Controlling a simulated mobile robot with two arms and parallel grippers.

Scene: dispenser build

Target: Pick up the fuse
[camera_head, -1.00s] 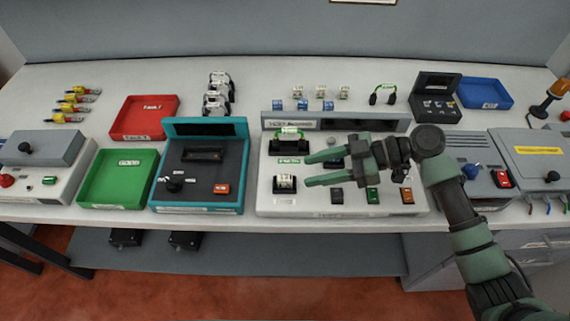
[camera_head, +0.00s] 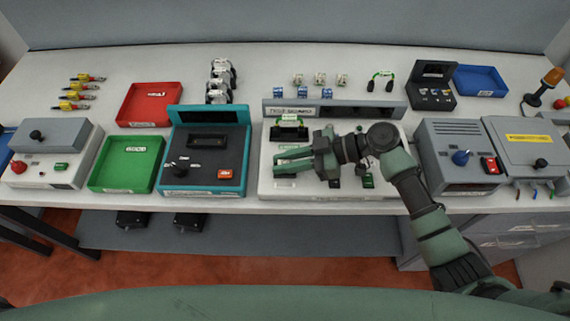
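The grey-white test board (camera_head: 266,186) stands at the middle of the bench. One second ago a small white part, probably the fuse, showed in a black holder at its front left. My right gripper (camera_head: 279,161) now covers that spot, its two green fingers pointing left, one behind the other with a narrow gap. The holder and part are mostly hidden, so I cannot tell whether the fingers touch or grip it. A green-topped part (camera_head: 289,119) sits in the holder behind. My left gripper is not in view.
A teal-framed tester (camera_head: 240,150) stands close left of the board, with a green tray (camera_head: 128,165) and red tray (camera_head: 148,104) beyond. A grey box (camera_head: 455,150) stands to the right. Several small white and blue parts (camera_head: 320,79) lie behind the board.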

